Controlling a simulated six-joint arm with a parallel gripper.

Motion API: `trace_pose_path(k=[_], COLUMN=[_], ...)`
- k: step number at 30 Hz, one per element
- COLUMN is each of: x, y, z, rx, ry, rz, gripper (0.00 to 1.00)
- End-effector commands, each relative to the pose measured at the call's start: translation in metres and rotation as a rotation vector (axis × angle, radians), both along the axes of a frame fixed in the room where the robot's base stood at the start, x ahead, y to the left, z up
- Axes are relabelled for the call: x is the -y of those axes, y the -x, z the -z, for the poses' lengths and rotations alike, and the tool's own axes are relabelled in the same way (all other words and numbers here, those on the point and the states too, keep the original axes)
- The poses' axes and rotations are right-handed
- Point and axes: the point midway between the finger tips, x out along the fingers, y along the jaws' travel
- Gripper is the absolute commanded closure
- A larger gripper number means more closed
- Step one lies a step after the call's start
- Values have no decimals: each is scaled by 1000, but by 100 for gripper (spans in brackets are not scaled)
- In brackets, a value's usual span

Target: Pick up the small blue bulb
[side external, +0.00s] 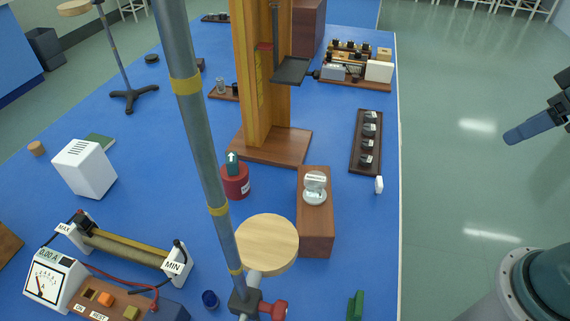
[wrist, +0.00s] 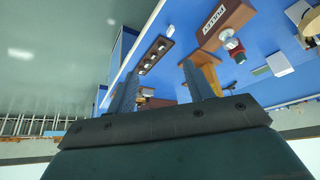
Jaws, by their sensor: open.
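A small dark blue rounded piece (side external: 210,299), which looks like the blue bulb, sits on the blue bench top near the front, left of the stand's base. I cannot make it out in the wrist view. My gripper (side external: 512,136) is at the right edge of the side view, out over the floor beyond the bench and far from the bulb. In the wrist view my gripper (wrist: 160,68) has its two fingers spread apart with nothing between them.
A tall metal stand (side external: 194,110) with a round wooden plate (side external: 267,243) rises just right of the bulb. The meter (side external: 50,284) and rheostat (side external: 125,250) lie left. A wooden box (side external: 316,232), red pot (side external: 235,181) and green block (side external: 355,305) are nearby.

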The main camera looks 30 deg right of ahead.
Motion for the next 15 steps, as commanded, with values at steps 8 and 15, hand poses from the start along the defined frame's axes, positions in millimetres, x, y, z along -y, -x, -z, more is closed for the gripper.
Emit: trace_pose_path(k=[8,15], x=[-5,-24], y=[-10,-44], z=[-4,-12], rx=[-14,-58], ry=[-23,-95], rz=[11,52], gripper=[48,48])
